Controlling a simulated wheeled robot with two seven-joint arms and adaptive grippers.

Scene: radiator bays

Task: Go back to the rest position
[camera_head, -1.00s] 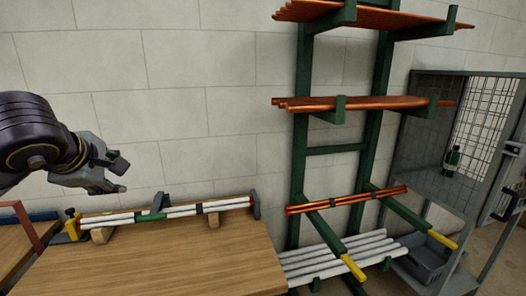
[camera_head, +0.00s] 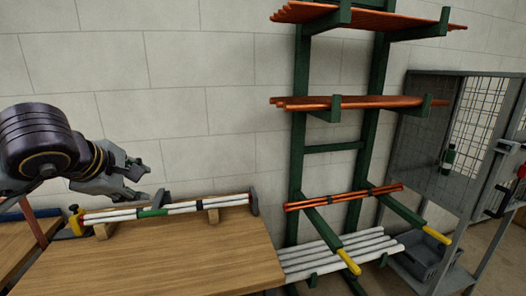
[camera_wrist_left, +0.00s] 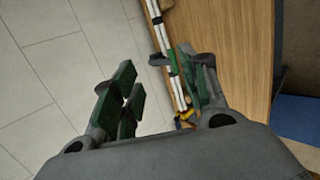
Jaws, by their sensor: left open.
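My left gripper (camera_head: 138,180) is in the air just above the back left of the wooden bench (camera_head: 190,262), in front of the block wall. It is open, and its spread fingers show in the left wrist view (camera_wrist_left: 155,90) with nothing between them. A bundle of white pipes (camera_head: 180,207) with a green band lies along the bench's back edge on wooden blocks. My right gripper is in neither view.
A green rack (camera_head: 300,150) with copper pipes (camera_head: 350,103) on its arms stands right of the bench. White pipes (camera_head: 345,254) lie low on it. A mesh cage (camera_head: 430,150) and a grey crate (camera_head: 428,258) stand at the right. The bench top's middle is clear.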

